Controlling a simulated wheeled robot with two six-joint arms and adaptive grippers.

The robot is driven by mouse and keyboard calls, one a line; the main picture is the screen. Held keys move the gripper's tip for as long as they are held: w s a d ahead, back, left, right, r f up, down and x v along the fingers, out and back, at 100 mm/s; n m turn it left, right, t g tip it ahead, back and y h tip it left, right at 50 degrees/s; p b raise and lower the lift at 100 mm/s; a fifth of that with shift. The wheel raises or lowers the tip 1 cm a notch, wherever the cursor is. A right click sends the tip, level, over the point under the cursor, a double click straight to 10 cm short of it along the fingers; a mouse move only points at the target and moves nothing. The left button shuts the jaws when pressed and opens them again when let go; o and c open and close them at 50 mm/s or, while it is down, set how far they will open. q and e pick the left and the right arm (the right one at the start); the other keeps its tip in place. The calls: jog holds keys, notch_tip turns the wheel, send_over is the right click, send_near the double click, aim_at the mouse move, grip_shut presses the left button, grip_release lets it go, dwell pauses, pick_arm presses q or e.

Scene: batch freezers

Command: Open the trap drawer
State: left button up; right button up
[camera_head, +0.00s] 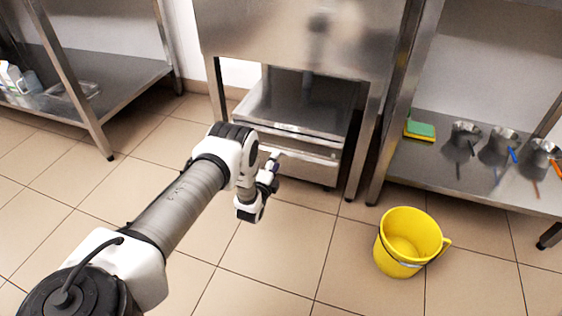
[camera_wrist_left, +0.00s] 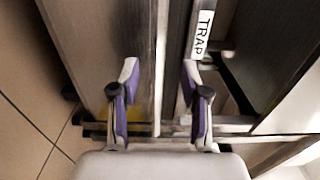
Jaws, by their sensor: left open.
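The trap drawer unit (camera_head: 300,100) is a low metal box with a flat top under the freezer, between its legs. Its front (camera_head: 310,152) faces me, partly hidden by my wrist. A white TRAP label (camera_wrist_left: 202,35) shows sideways on the metal in the left wrist view. My left gripper (camera_head: 273,166) is at the left part of this front. In the left wrist view its two fingers (camera_wrist_left: 160,80) are apart, with a pale metal edge running between them; I cannot tell whether they touch it. My right gripper is not in view.
A yellow bucket (camera_head: 409,242) stands on the floor at right. A steel shelf (camera_head: 440,178) at right holds a sponge (camera_head: 420,130) and several metal pots. Another steel table (camera_head: 120,80) stands at left. The tiled floor in front is otherwise clear.

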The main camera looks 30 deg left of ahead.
aim_at(280, 150)
pick_arm(q)
jog(key=b+x, duration=0.2)
jog(key=x, duration=0.3)
jog(key=shift+w+a+f+b, duration=0.1)
jog(key=shift+w+b, duration=0.2)
jog(key=shift+b, duration=0.1)
jog(key=shift+c, duration=0.4)
grip_shut()
jog(key=shift+s, duration=0.1)
